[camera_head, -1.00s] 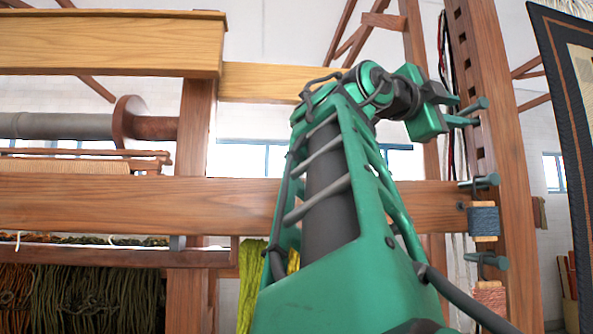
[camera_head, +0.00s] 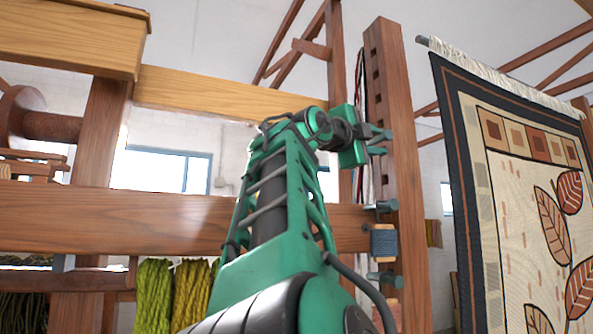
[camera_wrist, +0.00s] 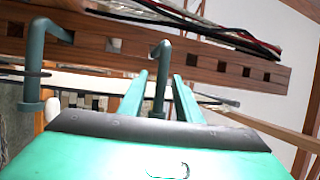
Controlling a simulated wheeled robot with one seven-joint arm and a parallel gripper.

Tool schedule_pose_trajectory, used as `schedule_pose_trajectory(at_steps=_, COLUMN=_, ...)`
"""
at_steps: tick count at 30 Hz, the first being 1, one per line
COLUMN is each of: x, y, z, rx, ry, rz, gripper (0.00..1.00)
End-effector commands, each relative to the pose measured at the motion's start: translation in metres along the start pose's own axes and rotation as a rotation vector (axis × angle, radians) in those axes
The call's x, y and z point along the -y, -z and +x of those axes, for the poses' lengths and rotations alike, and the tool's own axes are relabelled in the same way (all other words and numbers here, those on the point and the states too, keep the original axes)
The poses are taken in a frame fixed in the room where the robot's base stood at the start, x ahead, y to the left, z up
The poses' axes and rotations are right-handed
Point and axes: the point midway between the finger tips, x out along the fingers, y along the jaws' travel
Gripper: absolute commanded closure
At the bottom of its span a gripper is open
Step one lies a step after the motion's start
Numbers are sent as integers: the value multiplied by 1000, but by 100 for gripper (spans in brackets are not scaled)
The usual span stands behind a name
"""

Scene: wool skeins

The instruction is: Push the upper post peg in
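The loom's wooden post (camera_head: 393,100) stands upright, with a row of square holes. The upper peg (camera_head: 386,135), blue-grey, sticks out of the post beside my gripper (camera_head: 374,143). In the wrist view a bent peg (camera_wrist: 161,75) lies between my two straight green fingers (camera_wrist: 161,85). Gaps show on both sides of it, so my gripper is open around it, not clamped. How deep the peg sits in its hole is not clear. Another bent peg (camera_wrist: 32,65) stands to the left in the wrist view. Lower pegs (camera_head: 382,206) (camera_head: 385,278) show beneath on the post.
A horizontal loom beam (camera_head: 160,220) runs behind my arm. Dark and red cords (camera_wrist: 200,22) hang close to the post. A leaf-patterned rug (camera_head: 530,190) hangs at the right.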

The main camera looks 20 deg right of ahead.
Motion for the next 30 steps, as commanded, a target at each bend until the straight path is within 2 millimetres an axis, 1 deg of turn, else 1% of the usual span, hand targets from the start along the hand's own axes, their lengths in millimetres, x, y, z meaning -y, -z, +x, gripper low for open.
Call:
schedule_pose_trajectory(at_steps=3, x=0, y=0, z=4, rx=0, ry=0, rz=1, gripper=69)
schedule_pose_trajectory(at_steps=10, x=0, y=0, z=4, rx=0, ry=0, rz=0, gripper=69)
schedule_pose_trajectory(at_steps=11, x=0, y=0, z=4, rx=0, ry=0, rz=0, gripper=72)
schedule_pose_trajectory(at_steps=12, x=0, y=0, z=4, rx=0, ry=0, rz=0, gripper=81)
schedule_pose_trajectory(at_steps=14, x=0, y=0, z=4, rx=0, ry=0, rz=0, gripper=95)
schedule_pose_trajectory(at_steps=15, x=0, y=0, z=4, rx=0, ry=0, rz=0, gripper=100)
schedule_pose_trajectory(at_steps=20, x=-1, y=0, z=5, rx=-1, ry=-2, rz=0, gripper=100)
schedule_pose_trajectory(at_steps=22, x=-2, y=2, z=8, rx=-1, ry=-4, rz=0, gripper=100)
schedule_pose_trajectory(at_steps=27, x=-7, y=10, z=29, rx=0, ry=-6, rz=1, gripper=100)
schedule_pose_trajectory(at_steps=30, x=-8, y=12, z=34, rx=0, ry=-5, rz=0, gripper=100)
